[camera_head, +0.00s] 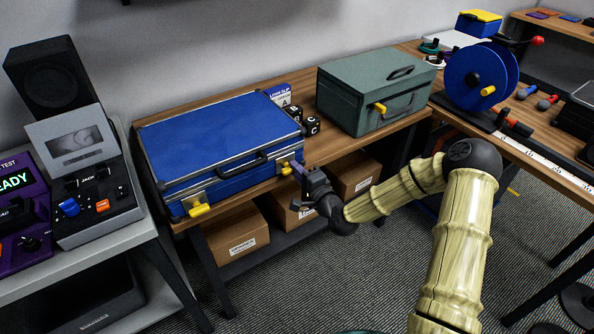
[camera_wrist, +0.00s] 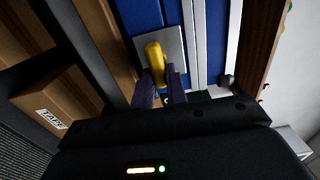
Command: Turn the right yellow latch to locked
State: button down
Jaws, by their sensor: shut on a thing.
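A closed blue case (camera_head: 215,140) with silver edges lies on the wooden bench. Its left yellow latch (camera_head: 199,210) is at the front left corner. The right yellow latch (camera_head: 286,168) is at the front right, partly behind my gripper (camera_head: 298,171). In the wrist view the right yellow latch (camera_wrist: 154,56) stands out from its silver plate (camera_wrist: 173,45), and its lower end is between the two dark purple fingers of my gripper (camera_wrist: 162,88). The fingers are shut on the latch. The exact contact is partly hidden.
Cardboard boxes (camera_head: 237,232) sit on the shelf below the bench (camera_head: 342,140). A green metal box (camera_head: 345,92) and black dice (camera_head: 311,125) stand to the right of the case. A blue cable reel (camera_head: 466,75) is on the right bench.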

jog(key=shift+f, duration=0.1)
jog(key=c, duration=1.4)
grip_release()
jog(key=p+v, duration=0.4)
jog(key=v, duration=1.3)
jog(key=shift+d, duration=0.2)
jog(key=shift+s, duration=0.15)
